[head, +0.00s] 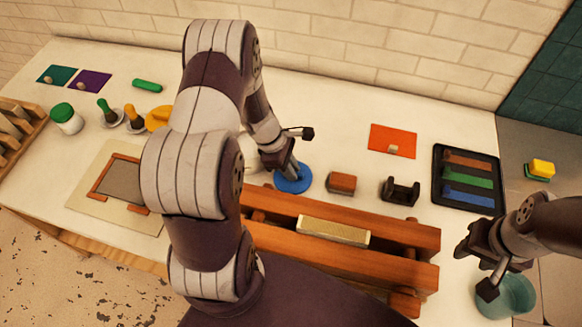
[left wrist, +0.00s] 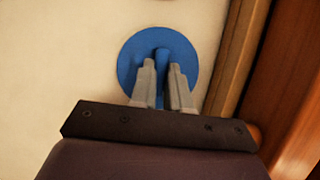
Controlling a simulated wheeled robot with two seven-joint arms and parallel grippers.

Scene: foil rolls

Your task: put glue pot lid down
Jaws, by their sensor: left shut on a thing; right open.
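The glue pot lid (head: 299,185) is a blue disc with an upright blue grip, beside the wooden press's left part. My left gripper (head: 290,172) is shut on that grip from above. In the left wrist view the lid (left wrist: 132,62) lies flat over the pale tabletop, with the grip between the two fingers (left wrist: 161,85). I cannot tell whether its underside touches the table. A whitish round object (head: 247,152), perhaps the pot, is partly hidden behind my left arm. My right gripper (head: 482,265) is open above a teal cup (head: 518,296) at the right.
A wooden press (head: 400,235) with a pale block stands in front of the lid. A brown block (head: 341,184), a dark stand (head: 400,191) and a black tray (head: 467,204) with coloured bars are to the right. The tabletop behind the lid is clear up to an orange sheet (head: 392,138).

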